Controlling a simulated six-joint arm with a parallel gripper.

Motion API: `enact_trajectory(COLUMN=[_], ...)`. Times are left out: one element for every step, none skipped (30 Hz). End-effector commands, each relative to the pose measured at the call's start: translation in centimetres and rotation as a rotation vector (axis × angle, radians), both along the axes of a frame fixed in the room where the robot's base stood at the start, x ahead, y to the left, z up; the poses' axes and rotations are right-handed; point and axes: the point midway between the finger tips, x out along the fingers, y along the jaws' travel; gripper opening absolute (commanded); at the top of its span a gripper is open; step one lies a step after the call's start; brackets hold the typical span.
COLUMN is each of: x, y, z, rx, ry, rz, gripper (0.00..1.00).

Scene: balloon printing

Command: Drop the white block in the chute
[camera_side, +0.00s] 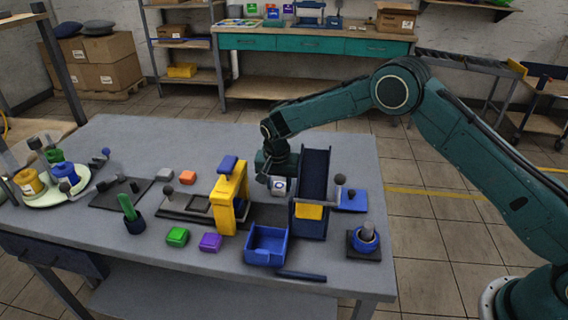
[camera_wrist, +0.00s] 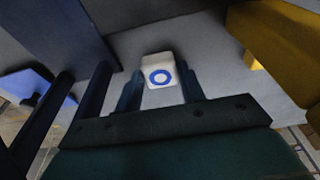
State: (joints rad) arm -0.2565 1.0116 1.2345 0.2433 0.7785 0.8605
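The white block (camera_side: 278,186) has a blue ring on its face. It sits between the fingertips of my gripper (camera_side: 277,178), left of the chute in the side view. In the wrist view the block (camera_wrist: 158,66) is between the two fingers (camera_wrist: 161,84), with little or no gap at either side, so my gripper looks shut on it. The chute (camera_side: 314,175) is a dark blue sloped channel with a yellow plate at its lower front. Its dark blue wall (camera_wrist: 62,35) fills the upper left of the wrist view. The block is beside the chute, not inside it.
A yellow press (camera_side: 229,203) stands left of my gripper.

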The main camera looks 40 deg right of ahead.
Motion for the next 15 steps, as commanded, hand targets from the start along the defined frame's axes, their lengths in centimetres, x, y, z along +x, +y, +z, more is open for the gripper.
enact_trajectory(x=[0.00, 0.00, 0.00, 0.00, 0.00, 0.00, 0.00, 0.00, 0.00, 0.00, 0.00, 0.00, 0.00, 0.00, 0.01], y=[0.00, 0.00, 0.00, 0.00, 0.00, 0.00, 0.00, 0.00, 0.00, 0.00, 0.00, 0.00, 0.00, 0.00, -0.01], z=[0.00, 0.00, 0.00, 0.00, 0.00, 0.00, 0.00, 0.00, 0.00, 0.00, 0.00, 0.00, 0.00, 0.00, 0.00], rx=[0.000, 0.000, 0.000, 0.000, 0.000, 0.000, 0.000, 0.000, 0.000, 0.000, 0.000, 0.000, 0.000, 0.000, 0.000], ry=[0.000, 0.000, 0.000, 0.000, 0.000, 0.000, 0.000, 0.000, 0.000, 0.000, 0.000, 0.000, 0.000, 0.000, 0.000], rz=[0.000, 0.000, 0.000, 0.000, 0.000, 0.000, 0.000, 0.000, 0.000, 0.000, 0.000, 0.000, 0.000, 0.000, 0.000], gripper=[0.33, 0.27, 0.20, 0.19, 0.19, 0.19, 0.19, 0.19, 0.19, 0.19, 0.19, 0.19, 0.19, 0.19, 0.19])
